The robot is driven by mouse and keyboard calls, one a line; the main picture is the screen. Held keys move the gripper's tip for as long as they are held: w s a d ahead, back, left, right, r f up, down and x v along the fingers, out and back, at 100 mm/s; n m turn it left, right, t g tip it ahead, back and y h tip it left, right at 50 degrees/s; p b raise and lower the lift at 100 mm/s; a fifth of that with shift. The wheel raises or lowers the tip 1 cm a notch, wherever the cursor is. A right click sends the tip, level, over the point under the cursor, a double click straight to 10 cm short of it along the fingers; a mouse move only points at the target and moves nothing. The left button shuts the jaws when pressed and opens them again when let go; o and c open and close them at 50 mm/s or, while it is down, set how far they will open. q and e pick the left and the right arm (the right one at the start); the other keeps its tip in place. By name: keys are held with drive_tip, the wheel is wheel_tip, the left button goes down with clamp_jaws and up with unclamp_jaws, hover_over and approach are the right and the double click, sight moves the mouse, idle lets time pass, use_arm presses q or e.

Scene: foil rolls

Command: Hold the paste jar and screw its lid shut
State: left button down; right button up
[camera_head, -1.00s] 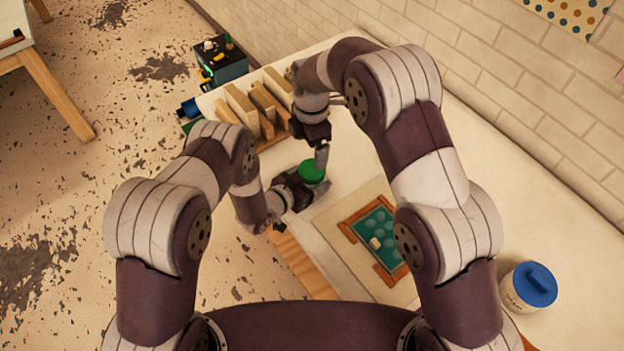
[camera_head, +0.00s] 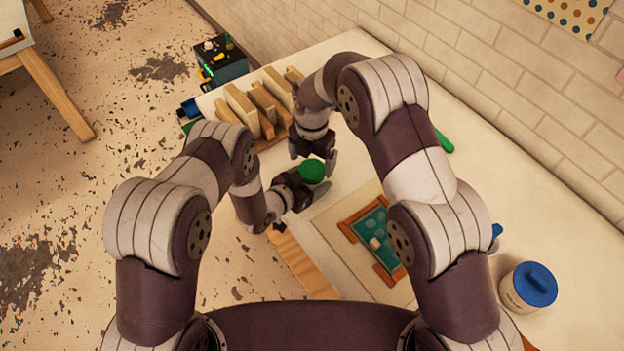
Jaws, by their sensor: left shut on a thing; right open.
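The paste jar's green lid (camera_head: 312,171) shows as a round disc near the middle of the view. The jar body under it is mostly hidden by my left gripper and the lid. My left gripper (camera_head: 300,190) comes in from the left and is shut on the jar, holding it at the table's near edge. My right gripper (camera_head: 314,158) is open just behind and above the lid, one finger towards each side of it. I cannot tell whether its fingers touch the lid, nor how far the lid is screwed on.
A wooden rack with upright boards (camera_head: 262,108) stands behind the grippers. A green tray with a wooden frame (camera_head: 373,240) lies to the right. A jar with a blue lid (camera_head: 530,288) stands at far right. A green item (camera_head: 443,141) lies behind my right arm. A dark box (camera_head: 221,60) is at back left.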

drive_tip(key=shift+f, duration=1.4)
drive_tip(key=c, duration=1.1)
drive_tip(key=m, duration=1)
drive_tip(key=o, duration=1.2)
